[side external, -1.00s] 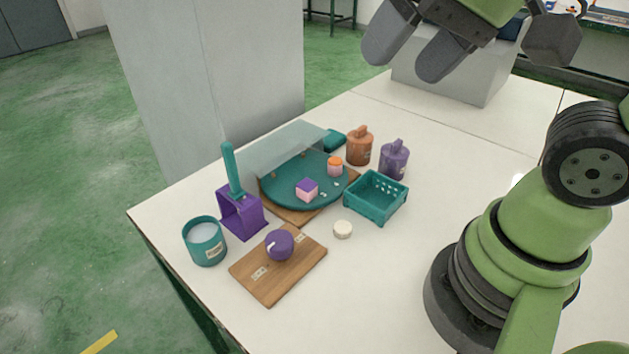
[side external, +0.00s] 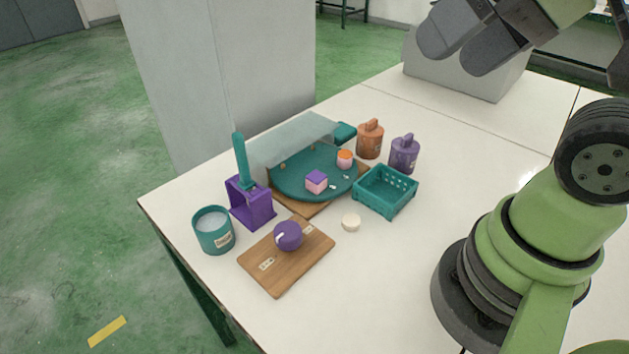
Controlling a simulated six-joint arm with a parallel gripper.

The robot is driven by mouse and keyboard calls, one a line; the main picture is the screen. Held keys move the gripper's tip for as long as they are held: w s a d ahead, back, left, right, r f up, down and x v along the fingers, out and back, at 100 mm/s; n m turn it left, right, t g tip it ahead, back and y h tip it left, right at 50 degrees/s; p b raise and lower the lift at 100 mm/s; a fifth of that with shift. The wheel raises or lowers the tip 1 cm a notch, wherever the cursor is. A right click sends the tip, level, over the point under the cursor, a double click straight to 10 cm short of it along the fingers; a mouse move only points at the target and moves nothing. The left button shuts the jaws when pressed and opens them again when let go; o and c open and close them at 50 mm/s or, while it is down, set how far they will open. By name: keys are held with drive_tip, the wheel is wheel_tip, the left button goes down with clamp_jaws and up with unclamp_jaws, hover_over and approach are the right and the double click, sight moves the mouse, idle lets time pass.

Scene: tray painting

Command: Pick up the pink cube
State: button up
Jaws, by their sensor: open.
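A small cube, pink on its sides with a purple top (side external: 316,182), sits on the round teal tray (side external: 290,188) near its front edge. A small cylinder, pink with an orange top (side external: 345,159), stands on the same tray at the right. My gripper (side external: 448,52) is at the top right of the view, high above the table and well away from the cube. Its two grey fingers are apart with nothing between them. Part of the gripper is cut off by the top edge.
A clear screen (side external: 290,142) stands behind the tray. A teal basket (side external: 386,191), orange jar (side external: 370,139) and purple jar (side external: 404,155) are to the right. A purple holder (side external: 251,203), teal cup (side external: 213,231) and wooden board with a purple knob (side external: 290,262) are nearer.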

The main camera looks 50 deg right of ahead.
drive_tip(key=shift+c, duration=1.1)
